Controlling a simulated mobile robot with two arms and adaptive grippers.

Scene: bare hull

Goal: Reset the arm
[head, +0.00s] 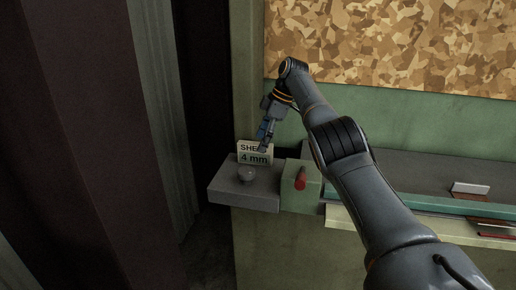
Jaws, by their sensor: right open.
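My right arm reaches in from the lower right, bends at the upper middle and points down. My right gripper (263,142) is at its end, open, just in front of or above a small sign (255,157) that reads "SHE..." and "4 mm". The gripper covers part of the sign's text. I cannot tell if it touches the sign. Nothing shows held in it. My left gripper is not in view.
A ledge with small plates (470,188) runs right. A patterned board (400,45) hangs behind. Dark panels fill the left.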

